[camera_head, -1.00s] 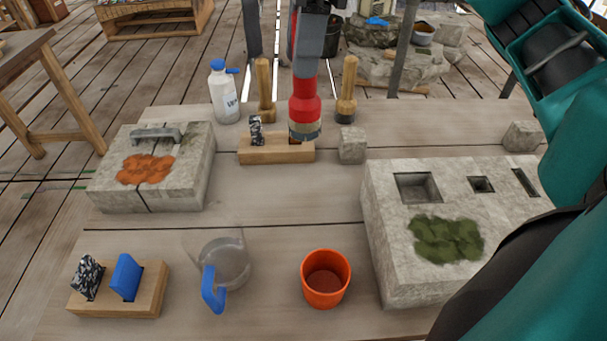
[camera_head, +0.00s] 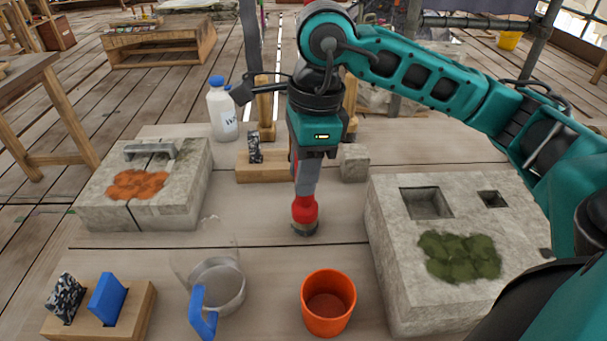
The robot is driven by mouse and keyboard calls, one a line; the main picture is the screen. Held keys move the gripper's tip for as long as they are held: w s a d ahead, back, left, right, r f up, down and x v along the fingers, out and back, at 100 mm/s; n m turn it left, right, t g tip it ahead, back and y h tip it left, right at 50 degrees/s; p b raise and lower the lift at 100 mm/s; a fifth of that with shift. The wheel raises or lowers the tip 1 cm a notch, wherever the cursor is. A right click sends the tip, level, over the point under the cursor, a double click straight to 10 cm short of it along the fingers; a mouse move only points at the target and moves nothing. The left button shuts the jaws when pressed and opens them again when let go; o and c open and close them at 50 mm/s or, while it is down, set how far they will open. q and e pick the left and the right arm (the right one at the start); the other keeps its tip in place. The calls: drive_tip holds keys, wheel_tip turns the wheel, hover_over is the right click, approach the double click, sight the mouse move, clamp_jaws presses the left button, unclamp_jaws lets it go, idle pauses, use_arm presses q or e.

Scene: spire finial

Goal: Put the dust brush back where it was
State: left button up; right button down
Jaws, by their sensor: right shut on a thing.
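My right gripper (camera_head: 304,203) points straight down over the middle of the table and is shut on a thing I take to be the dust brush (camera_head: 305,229). Only its dark lower end shows below the red part at the fingertips. That end is close to the tabletop, in front of the wooden holder; I cannot tell whether it touches. The wooden holder (camera_head: 268,168) carries a black-and-white speckled piece (camera_head: 255,146) on its left side; its right part is partly behind my gripper. My left gripper is not in view.
A stone block with sockets and moss (camera_head: 385,260) stands right, a stone slab (camera_head: 105,210) left. An orange cup (camera_head: 328,304), blue-handled jug (camera_head: 215,287) and two-slot holder (camera_head: 125,318) are in front. A bottle (camera_head: 222,112), wooden mallet (camera_head: 265,105) and small stone (camera_head: 354,163) stand behind.

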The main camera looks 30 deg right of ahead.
drive_tip(key=shift+f, duration=0.4)
drive_tip(key=shift+f, duration=0.25)
drive_tip(key=c, duration=0.8)
unclamp_jaws()
drive_tip(key=shift+r, duration=0.1)
drive_tip(key=r, duration=0.4)
drive_tip(key=d+r+p, duration=0.1)
drive_tip(key=r, duration=0.3)
drive_tip(key=r+p, duration=0.1)
drive_tip(key=r, duration=0.3)
drive_tip(key=shift+s+d+r, duration=0.15)
drive_tip(key=shift+s, duration=0.15)
